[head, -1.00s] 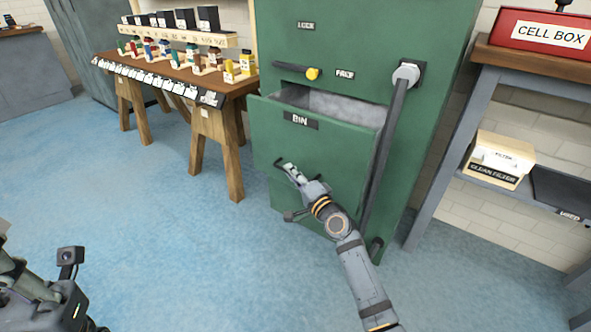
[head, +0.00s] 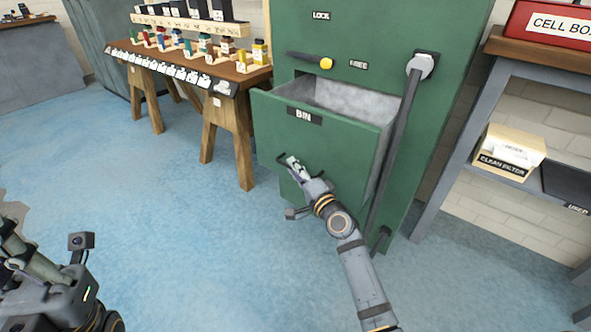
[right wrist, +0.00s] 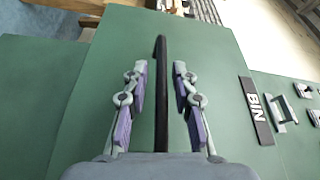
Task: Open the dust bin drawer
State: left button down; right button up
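The green dust bin drawer (head: 310,140), labelled BIN, is pulled partly out of the green cabinet, and its grey inside shows from above. My right gripper (head: 289,164) is at the drawer's front, below the label. In the right wrist view its two fingers (right wrist: 160,82) stand apart on either side of the black bar handle (right wrist: 161,120), with a gap showing on each side. The BIN label (right wrist: 256,110) is to the right there. My left gripper (head: 14,250) is at the lower left edge, away from the cabinet; its fingers are too unclear to read.
The cabinet (head: 385,30) has a yellow-tipped lever (head: 325,63) above the drawer and a long grey lever (head: 392,140) on its right. A wooden table (head: 215,75) stands left, a shelf with a clean filter box (head: 510,150) right. The blue floor in front is clear.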

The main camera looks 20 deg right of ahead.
jog(key=shift+s, duration=0.15)
jog(key=v, duration=1.1)
jog(key=shift+s, duration=0.35)
jog(key=shift+d, duration=0.15)
